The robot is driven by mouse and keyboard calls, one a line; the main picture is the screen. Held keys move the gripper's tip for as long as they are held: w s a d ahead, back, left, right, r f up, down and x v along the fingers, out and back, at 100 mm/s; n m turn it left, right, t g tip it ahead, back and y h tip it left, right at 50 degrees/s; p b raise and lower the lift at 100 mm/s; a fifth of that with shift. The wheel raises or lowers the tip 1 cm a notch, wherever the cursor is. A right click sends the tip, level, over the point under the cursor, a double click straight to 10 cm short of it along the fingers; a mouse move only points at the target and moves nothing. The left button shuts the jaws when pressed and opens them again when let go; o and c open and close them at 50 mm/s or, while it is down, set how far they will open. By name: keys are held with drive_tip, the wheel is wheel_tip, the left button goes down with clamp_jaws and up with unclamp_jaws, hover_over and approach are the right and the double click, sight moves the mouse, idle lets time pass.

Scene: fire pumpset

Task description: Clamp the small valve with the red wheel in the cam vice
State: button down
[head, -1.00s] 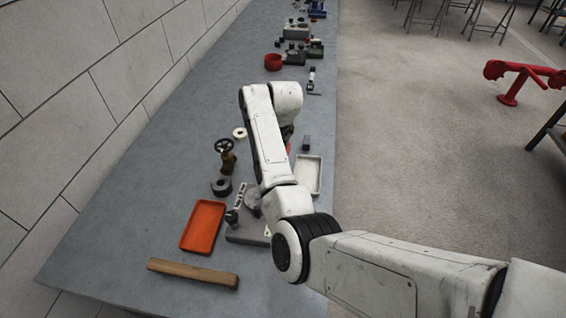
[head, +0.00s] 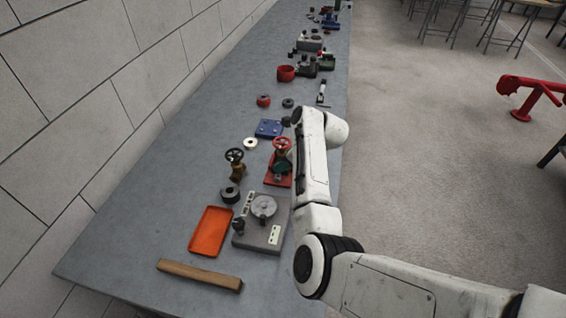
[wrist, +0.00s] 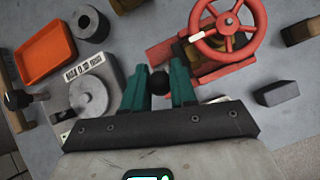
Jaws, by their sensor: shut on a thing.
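The small valve with the red wheel (head: 282,145) stands upright at the red vice (head: 271,182) on the bench. The wheel also shows in the wrist view (wrist: 252,47), over the red vice (wrist: 160,53). What the knob is fixed to is hidden. In the head view my arm covers most of the gripper. Whether the vice jaws press on the valve cannot be told.
A brass valve with a black wheel (head: 236,164) stands to the left. A grey fixture with a round disc (head: 246,240), an orange tray (head: 208,232) and a wooden bar (head: 198,275) lie nearer. A blue plate (head: 268,128) lies behind. The left bench side is clear.

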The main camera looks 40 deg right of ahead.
drive_tip(key=c, duration=0.9)
unclamp_jaws()
drive_tip(key=shift+c, duration=0.2)
drive_tip(key=v, duration=1)
drive_tip(key=shift+s+r, duration=0.2)
drive_tip(key=shift+r, duration=0.1)
drive_tip(key=shift+d, duration=0.1)
